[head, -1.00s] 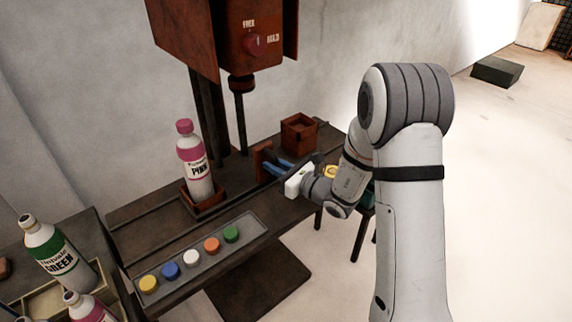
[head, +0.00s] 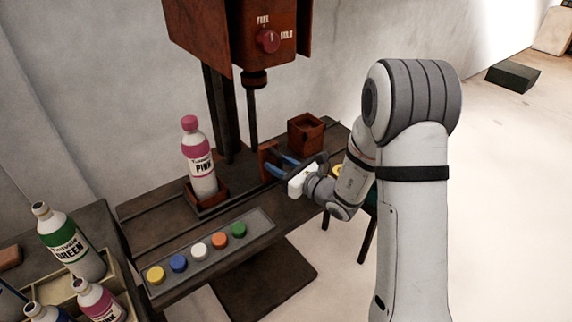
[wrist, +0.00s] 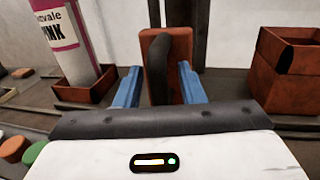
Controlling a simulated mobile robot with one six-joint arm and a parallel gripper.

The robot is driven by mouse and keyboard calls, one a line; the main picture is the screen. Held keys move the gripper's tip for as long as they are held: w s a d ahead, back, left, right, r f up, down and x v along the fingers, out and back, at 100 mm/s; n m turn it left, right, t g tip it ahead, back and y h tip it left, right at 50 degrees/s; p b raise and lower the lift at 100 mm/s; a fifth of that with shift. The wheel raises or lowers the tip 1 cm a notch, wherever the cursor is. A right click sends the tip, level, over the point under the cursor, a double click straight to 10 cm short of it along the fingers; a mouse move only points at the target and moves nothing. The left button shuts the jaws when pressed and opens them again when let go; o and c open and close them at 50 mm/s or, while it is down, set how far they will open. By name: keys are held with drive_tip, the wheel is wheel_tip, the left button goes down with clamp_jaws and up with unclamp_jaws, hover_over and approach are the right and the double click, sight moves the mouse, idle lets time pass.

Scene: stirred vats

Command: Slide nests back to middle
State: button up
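Two rust-brown open-topped nests sit on the dark rail bench under the press. The left nest (head: 208,203) holds a pink-capped bottle labelled PINK (head: 199,163); both also show at the left of the wrist view. The right nest (head: 305,134) looks empty and stands at the far right of the rail; it shows in the wrist view (wrist: 285,85). Between them stands a rust-brown upright plate (head: 268,158) with a dark loop handle (wrist: 163,75). My gripper (wrist: 158,85) has its blue fingers apart, one on each side of the handle. Contact with the handle cannot be told.
A press head (head: 232,35) with a red knob (head: 268,41), marked FREE and HOLD, hangs above a dark spindle (head: 252,110). A grey panel with several coloured buttons (head: 210,244) lies along the bench front. A crate (head: 120,284) with bottles stands at lower left.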

drive_tip(key=shift+d, duration=0.15)
drive_tip(key=v, duration=0.7)
drive_tip(key=shift+s+d+b, duration=0.15)
drive_tip(key=shift+s+b, duration=0.1)
drive_tip(key=shift+b, duration=0.1)
